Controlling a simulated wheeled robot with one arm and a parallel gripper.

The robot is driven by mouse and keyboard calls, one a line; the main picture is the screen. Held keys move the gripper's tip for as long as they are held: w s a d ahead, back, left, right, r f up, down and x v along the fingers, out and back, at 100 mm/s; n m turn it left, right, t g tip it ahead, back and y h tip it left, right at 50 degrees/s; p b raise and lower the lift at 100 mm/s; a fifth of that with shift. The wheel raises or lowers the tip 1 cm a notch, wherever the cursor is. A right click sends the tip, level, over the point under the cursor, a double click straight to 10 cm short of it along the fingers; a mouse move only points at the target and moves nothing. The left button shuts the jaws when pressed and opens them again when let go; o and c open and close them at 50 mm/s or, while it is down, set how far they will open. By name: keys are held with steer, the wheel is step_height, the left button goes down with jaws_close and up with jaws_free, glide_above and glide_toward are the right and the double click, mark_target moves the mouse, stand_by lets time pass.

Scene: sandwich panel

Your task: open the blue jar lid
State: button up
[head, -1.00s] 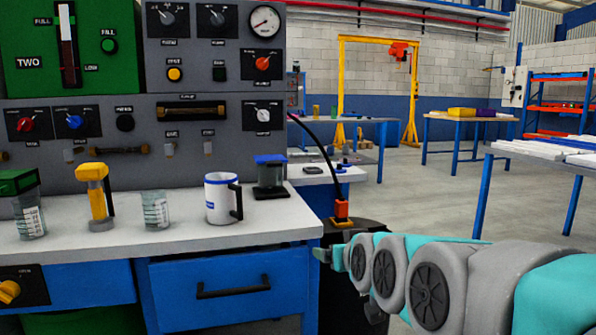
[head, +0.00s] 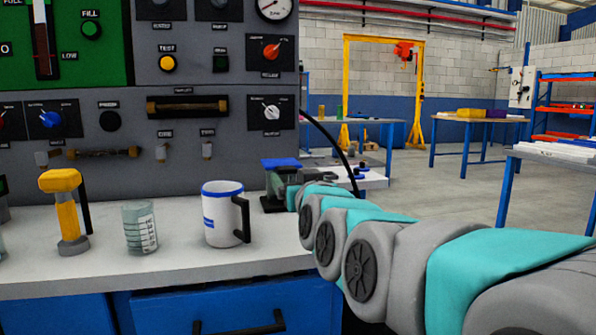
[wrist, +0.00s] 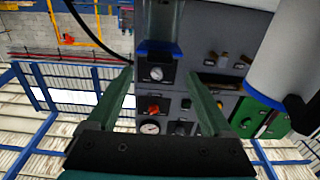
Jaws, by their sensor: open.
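The jar (head: 272,185) stands at the right end of the white bench top, with a flat blue lid (head: 281,163) on it. In the wrist view the picture is upside down: the clear jar (wrist: 166,20) hangs from the top edge and its blue lid (wrist: 158,48) is below it. My gripper (wrist: 162,75) is open and empty. Its two green fingers are spread, with the lid roughly between and just past their tips in the picture. I cannot tell whether they touch it. In the head view my arm partly hides the jar's right side.
A white mug with a blue rim (head: 222,212) stands left of the jar; it also shows close on the right in the wrist view (wrist: 285,60). A grey control panel (head: 225,135) rises behind.

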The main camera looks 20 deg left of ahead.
mark_target(288, 172)
steer(key=x, duration=0.6)
steer(key=shift+w+a+f, duration=0.1)
steer(key=shift+w+f, duration=0.05)
steer(key=shift+w, duration=0.1)
steer(key=shift+w+a, duration=0.15)
steer(key=shift+w, duration=0.15)
steer(key=shift+c, duration=0.2)
jaws_close()
stand_by(0.4)
